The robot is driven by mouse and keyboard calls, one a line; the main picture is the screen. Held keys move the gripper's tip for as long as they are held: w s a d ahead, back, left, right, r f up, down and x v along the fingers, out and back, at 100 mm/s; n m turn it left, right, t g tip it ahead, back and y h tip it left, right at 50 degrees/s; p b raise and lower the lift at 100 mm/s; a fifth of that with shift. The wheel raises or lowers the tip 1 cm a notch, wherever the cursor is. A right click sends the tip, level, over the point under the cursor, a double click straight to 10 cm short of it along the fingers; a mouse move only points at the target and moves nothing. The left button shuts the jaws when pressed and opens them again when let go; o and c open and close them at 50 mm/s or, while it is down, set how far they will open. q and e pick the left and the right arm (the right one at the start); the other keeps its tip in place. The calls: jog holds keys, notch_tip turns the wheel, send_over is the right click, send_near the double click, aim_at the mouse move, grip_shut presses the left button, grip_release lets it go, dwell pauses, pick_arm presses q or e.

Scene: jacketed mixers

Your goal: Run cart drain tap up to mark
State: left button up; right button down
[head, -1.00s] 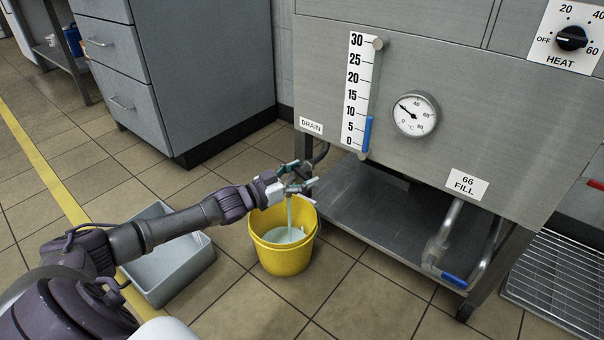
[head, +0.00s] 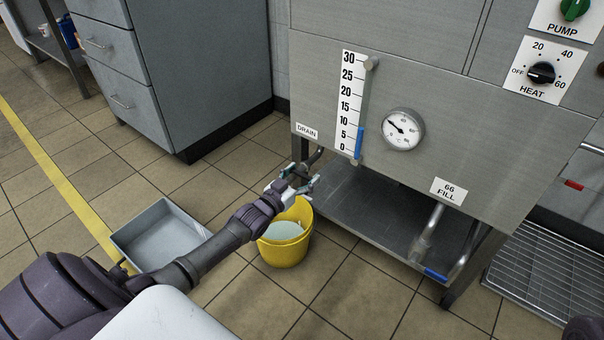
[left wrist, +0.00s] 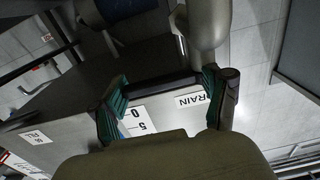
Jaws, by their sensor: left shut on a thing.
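My left gripper (head: 300,184) is at the drain outlet below the DRAIN label (head: 307,131), above the yellow bucket (head: 285,249). In the left wrist view the gripper (left wrist: 165,98) has its green pads at the two ends of a dark bar, the drain tap handle (left wrist: 165,86), and is shut on it. Pale liquid (head: 283,230) stands in the bucket. No stream shows between tap and bucket; the gripper partly hides the outlet. The blue column of the level gauge (head: 359,143) tops out between 5 and 10. My right gripper is not in view.
A grey tray (head: 160,232) lies on the floor left of the bucket. A grey drawer cabinet (head: 190,75) stands behind. The mixer's lower shelf (head: 375,205) and the fill pipe with a blue handle (head: 435,274) are to the right. A floor grate (head: 545,275) is at far right.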

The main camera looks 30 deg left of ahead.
pick_arm(q)
jog(key=o, duration=1.7)
jog(key=shift+w+r, duration=0.1)
jog(key=s, duration=1.2)
jog(key=shift+a, duration=0.35)
